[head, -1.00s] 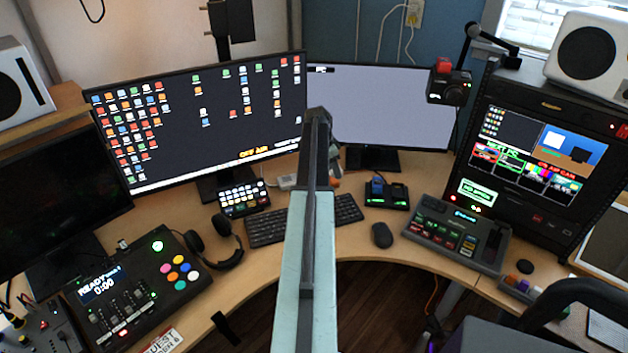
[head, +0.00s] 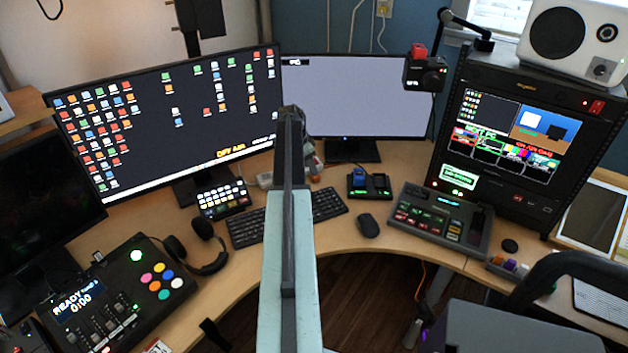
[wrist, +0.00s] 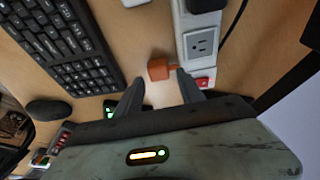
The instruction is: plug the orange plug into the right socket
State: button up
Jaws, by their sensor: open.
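In the wrist view the orange plug (wrist: 160,68) lies on the wooden desk, just beyond and between my gripper's (wrist: 158,77) fingertips. My gripper is open, and I cannot tell whether either finger touches the plug. The white power strip (wrist: 189,22) runs alongside to the right, close beside the plug. It shows an empty socket (wrist: 201,43), a black plug (wrist: 205,4) in it near the top edge, and a red switch (wrist: 203,83) at the near end. In the head view my arm hides much of the gripper area; part of the strip (head: 265,180) shows left of it.
A black keyboard (wrist: 62,45) and mouse (wrist: 48,110) lie left in the wrist view. In the head view, monitors (head: 355,95) stand behind, a headset (head: 205,250) lies left, and a switcher panel (head: 440,222) sits right. Bare desk shows between keyboard and strip.

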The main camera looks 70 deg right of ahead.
jog(key=b+x, duration=0.5)
jog(key=shift+s+f, duration=0.15)
jog(key=shift+f, duration=0.05)
jog(key=shift+r, duration=0.15)
grip_shut()
jog(key=shift+r+p, duration=0.45)
jog(key=shift+p, duration=0.05)
notch_tip(320, 180, up, 3)
jog(key=p, duration=0.3)
jog(key=shift+r, duration=0.2)
jog(key=s+a, duration=0.2)
jog(key=a, duration=0.2)
jog(key=s+a, duration=0.3)
jog(key=a, duration=0.2)
jog(key=s+a+p, duration=0.1)
jog(key=s+a, duration=0.2)
jog(key=a, duration=0.2)
jog(key=shift+r, duration=0.35)
